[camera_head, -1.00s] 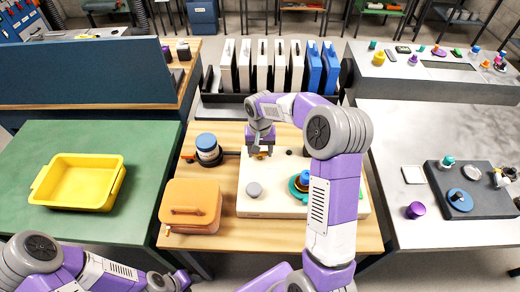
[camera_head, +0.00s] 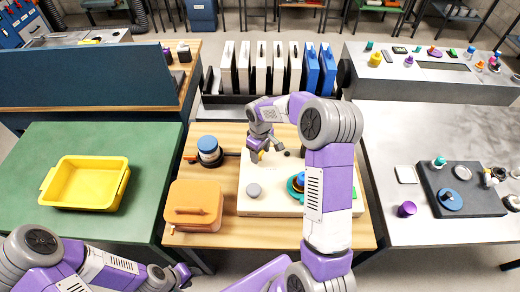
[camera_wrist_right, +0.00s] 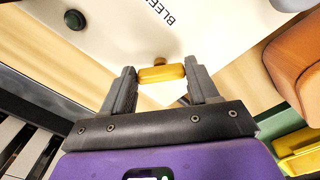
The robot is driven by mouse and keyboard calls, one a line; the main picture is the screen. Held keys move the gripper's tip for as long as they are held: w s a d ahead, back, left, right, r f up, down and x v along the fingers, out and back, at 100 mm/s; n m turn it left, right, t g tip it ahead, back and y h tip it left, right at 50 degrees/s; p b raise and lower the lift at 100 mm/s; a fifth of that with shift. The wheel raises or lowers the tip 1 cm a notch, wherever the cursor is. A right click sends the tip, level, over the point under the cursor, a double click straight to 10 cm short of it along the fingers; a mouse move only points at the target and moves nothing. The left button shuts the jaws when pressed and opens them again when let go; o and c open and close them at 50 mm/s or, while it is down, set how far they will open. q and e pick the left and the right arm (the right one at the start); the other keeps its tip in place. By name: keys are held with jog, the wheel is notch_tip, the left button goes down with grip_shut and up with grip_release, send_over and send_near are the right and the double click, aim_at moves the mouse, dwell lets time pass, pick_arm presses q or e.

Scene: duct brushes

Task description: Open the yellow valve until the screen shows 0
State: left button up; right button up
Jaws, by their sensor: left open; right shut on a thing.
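The yellow valve (camera_wrist_right: 162,73) has a short bar handle on a cream board (camera_head: 250,207) on the middle wooden table. In the right wrist view the bar sits crosswise between the two fingers of my right gripper (camera_wrist_right: 162,85), which is shut on it. In the head view my right gripper (camera_head: 262,147) reaches down onto the valve and partly hides it. Part of the printed word "BLEE" shows on the board. No readable screen number shows in either view. My left gripper (camera_head: 180,276) is open and empty at the lower left, away from the valve.
A yellow bin (camera_head: 85,183) sits on the green table. White and blue upright cases stand behind.

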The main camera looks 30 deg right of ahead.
aim_at(260, 154)
jog(key=n+p, duration=0.2)
jog(key=n, duration=0.3)
jog(key=shift+w+n, duration=0.1)
jog(key=shift+n, duration=0.6)
jog(key=o, duration=1.1)
jog(key=shift+c, duration=0.2)
jog(key=shift+r, duration=0.1)
notch_tip(260, 154, up, 7)
jog(key=shift+r+p, duration=0.2)
jog(key=shift+p, duration=0.5)
